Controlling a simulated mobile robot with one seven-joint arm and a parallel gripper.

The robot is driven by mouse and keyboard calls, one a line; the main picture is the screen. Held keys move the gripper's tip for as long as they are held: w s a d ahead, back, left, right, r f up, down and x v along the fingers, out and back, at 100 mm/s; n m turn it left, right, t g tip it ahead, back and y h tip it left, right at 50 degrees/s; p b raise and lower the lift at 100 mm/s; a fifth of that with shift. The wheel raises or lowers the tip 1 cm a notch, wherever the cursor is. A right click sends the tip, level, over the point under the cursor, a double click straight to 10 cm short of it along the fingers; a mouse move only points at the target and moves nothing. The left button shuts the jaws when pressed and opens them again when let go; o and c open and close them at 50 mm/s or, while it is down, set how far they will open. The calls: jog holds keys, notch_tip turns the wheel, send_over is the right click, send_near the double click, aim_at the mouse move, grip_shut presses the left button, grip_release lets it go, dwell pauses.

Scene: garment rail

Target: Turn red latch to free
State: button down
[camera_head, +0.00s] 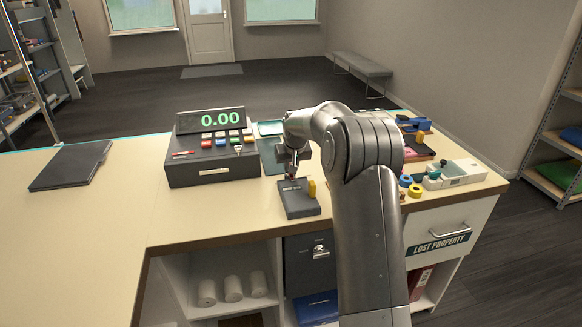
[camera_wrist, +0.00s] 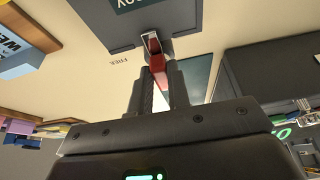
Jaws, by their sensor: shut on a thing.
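The red latch (camera_wrist: 158,72) is in the wrist view, beside a pale metal bracket (camera_wrist: 152,42) at the edge of a dark grey panel (camera_wrist: 105,22). My gripper (camera_wrist: 160,82) is shut on the latch, with its two dark fingers on either side of it. The word FREE (camera_wrist: 118,62) is printed on the cream surface left of the latch and reads upside down. In the head view my gripper (camera_head: 290,174) points down at the back of a small dark box (camera_head: 299,203) on the counter. The latch is hidden or too small to tell there.
A cash register (camera_head: 212,160) stands left of my arm. A dark folder (camera_head: 70,165) lies farther left. Tape rolls (camera_head: 415,190) and a pale tray (camera_head: 462,172) are on the right. A yellow piece (camera_head: 311,188) stands close beside my gripper. The left counter is mostly clear.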

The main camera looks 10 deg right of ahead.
jog(key=shift+n, duration=0.3)
jog(key=n, duration=0.1)
jog(key=n+y, duration=0.1)
jog(key=n, duration=0.1)
jog(key=shift+d+y, duration=0.3)
jog(key=shift+d, duration=0.05)
jog(key=n, duration=0.1)
jog(key=n+y, duration=0.1)
jog(key=n, duration=0.1)
jog(key=n+g, duration=0.1)
jog(key=n, duration=0.1)
jog(key=shift+w+d+y, duration=0.25)
jog(key=shift+d+y, duration=0.05)
jog(key=n, duration=0.1)
jog(key=n+g, duration=0.1)
jog(key=n, duration=0.1)
jog(key=n+y, duration=0.1)
jog(key=shift+w+d+n+g, duration=0.15)
jog(key=shift+w+n+g, duration=0.15)
jog(key=shift+g, duration=0.1)
jog(key=shift+w+d+n+g, duration=0.1)
jog(key=shift+n+g, duration=0.15)
jog(key=shift+n, duration=0.5)
jog(key=shift+w+a+n+g, duration=0.1)
jog(key=shift+n+g, duration=0.2)
jog(key=shift+n, duration=0.4)
jog(key=shift+w+d+n+g, duration=0.1)
jog(key=shift+n+g, duration=0.15)
jog(key=shift+n, duration=0.5)
